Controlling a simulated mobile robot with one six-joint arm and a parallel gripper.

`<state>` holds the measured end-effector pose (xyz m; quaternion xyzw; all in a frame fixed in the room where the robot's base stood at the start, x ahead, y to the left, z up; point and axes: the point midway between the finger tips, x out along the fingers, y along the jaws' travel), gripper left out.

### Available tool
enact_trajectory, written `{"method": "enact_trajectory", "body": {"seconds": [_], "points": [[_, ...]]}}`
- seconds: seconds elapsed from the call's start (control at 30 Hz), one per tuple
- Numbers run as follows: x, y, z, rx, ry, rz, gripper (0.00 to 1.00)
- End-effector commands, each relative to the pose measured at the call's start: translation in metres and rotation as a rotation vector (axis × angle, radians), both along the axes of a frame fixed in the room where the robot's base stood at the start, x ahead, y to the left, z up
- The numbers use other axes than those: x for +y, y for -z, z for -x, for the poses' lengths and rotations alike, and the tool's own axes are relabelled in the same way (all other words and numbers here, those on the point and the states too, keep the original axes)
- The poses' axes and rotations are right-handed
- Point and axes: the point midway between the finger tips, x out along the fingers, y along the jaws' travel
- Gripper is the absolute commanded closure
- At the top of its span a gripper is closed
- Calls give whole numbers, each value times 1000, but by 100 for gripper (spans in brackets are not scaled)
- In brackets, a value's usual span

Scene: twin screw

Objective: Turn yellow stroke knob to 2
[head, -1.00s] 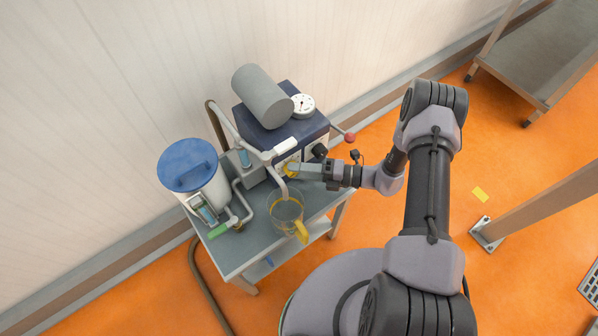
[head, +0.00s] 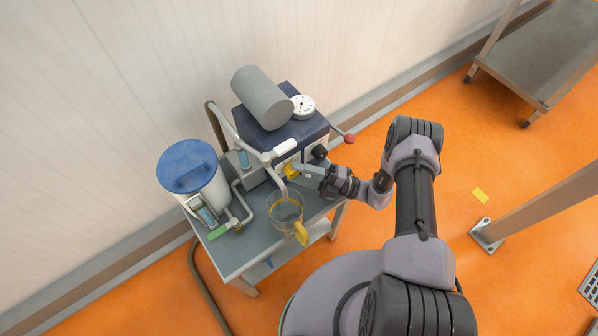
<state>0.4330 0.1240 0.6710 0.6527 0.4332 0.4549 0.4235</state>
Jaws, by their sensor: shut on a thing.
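The yellow stroke knob (head: 291,171) is on the front of the blue-topped pump unit (head: 290,133), above the table. My gripper (head: 299,170) reaches in from the right with its fingertips at the knob. It is shut on the knob, and its fingers partly hide it. The knob's scale and pointer are too small and covered to read.
A clear jug (head: 285,209) with a yellow handle stands just below my gripper on the grey table (head: 240,255). A white-handled bent pipe (head: 284,147) passes close to the knob. A red-knobbed lever (head: 349,138) sticks out at the right. A blue-lidded tank (head: 187,166) stands left.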

Motion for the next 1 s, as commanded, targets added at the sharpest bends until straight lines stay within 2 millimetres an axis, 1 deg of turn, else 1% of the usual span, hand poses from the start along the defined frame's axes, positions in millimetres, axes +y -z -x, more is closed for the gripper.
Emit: {"method": "enact_trajectory", "body": {"seconds": [0.3,0.33,0.43,0.87,0.97,1.0], "points": [[0,0,0,0,0,-1,100],[0,0,0,-1,0,-1,61],[0,0,0,-1,0,-1,41],[0,0,0,0,0,-1,41],[-5,1,1,0,1,-1,41],[-10,2,2,0,3,-1,41]]}}
